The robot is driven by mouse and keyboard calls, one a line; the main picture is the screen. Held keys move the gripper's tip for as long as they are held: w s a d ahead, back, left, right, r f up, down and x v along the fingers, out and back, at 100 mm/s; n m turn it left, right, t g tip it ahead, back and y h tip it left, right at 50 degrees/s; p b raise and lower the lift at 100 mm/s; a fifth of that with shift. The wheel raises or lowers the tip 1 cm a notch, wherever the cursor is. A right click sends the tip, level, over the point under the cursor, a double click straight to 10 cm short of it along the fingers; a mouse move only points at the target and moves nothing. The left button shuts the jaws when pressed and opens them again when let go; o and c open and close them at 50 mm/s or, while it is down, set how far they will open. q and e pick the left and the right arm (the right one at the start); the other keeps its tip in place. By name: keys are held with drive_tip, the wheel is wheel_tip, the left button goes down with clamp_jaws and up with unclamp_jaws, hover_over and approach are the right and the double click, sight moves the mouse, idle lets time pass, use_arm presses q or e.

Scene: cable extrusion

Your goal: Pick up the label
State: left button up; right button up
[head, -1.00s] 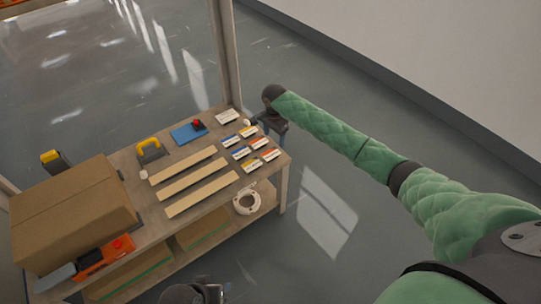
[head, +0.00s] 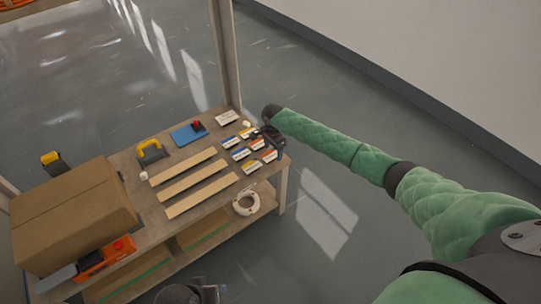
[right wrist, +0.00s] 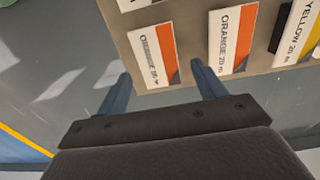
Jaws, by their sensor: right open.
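Several small white labels with coloured ends lie on the right part of the table (head: 150,205). The right wrist view shows an orange label (right wrist: 233,38) reading "ORANGE 20 m", another orange label (right wrist: 153,56) to its left and a yellow label (right wrist: 302,28) at the right edge. My right gripper (right wrist: 158,75) is open and empty. Its fingers are apart, with the left orange label between and beyond them. In the head view my right gripper (head: 268,141) is over the labels, hiding part of them. A dark part of my left arm's end shows at the bottom edge; its jaws are unclear.
Three wooden strips (head: 190,183) lie beside the labels. A blue board with a red knob (head: 188,134), a yellow-handled tool (head: 151,151), a large cardboard box (head: 75,215) and a white cable coil (head: 246,204) are around them. A table post (head: 228,60) stands behind.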

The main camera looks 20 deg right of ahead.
drive_tip(key=shift+f+p, duration=0.25)
drive_tip(key=shift+p, duration=0.3)
idle(0.9)
drive_tip(key=c, duration=0.9)
